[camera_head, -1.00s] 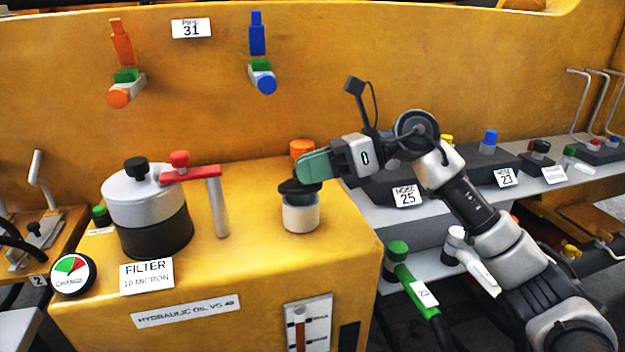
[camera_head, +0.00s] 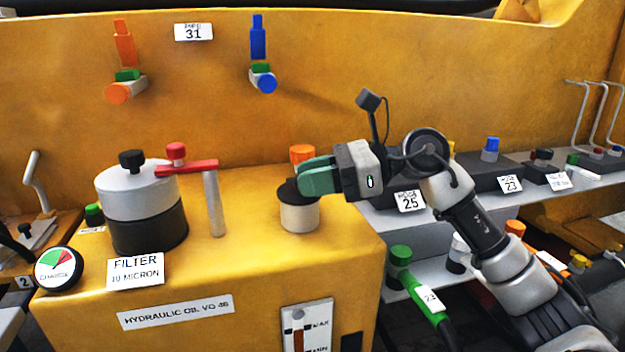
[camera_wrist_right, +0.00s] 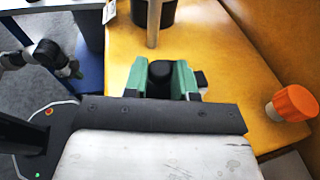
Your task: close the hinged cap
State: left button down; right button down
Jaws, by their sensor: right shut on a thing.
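The hinged cap (camera_head: 290,194) is black and sits over a short light-grey filler neck (camera_head: 299,217) on the yellow tank top. It looks nearly level on the neck; whether it is fully seated is hard to tell. My right gripper (camera_head: 304,184), with green fingers, comes in from the right at the cap, covering part of it. In the right wrist view the fingers (camera_wrist_right: 160,78) are shut on a rounded black part of the cap (camera_wrist_right: 160,70). My left gripper is not in the head view.
An orange cap (camera_head: 302,153) stands behind the neck. The filter housing (camera_head: 143,205) and a red-handled lever (camera_head: 187,168) stand to the left. A shelf with labelled hose blocks (camera_head: 490,168) is on the right. The tank top in front of the neck is clear.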

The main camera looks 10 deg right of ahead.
jog(key=shift+f, duration=0.1)
jog(key=c, duration=0.9)
grip_release()
jog(key=v, duration=1)
jog(key=shift+d, duration=0.4)
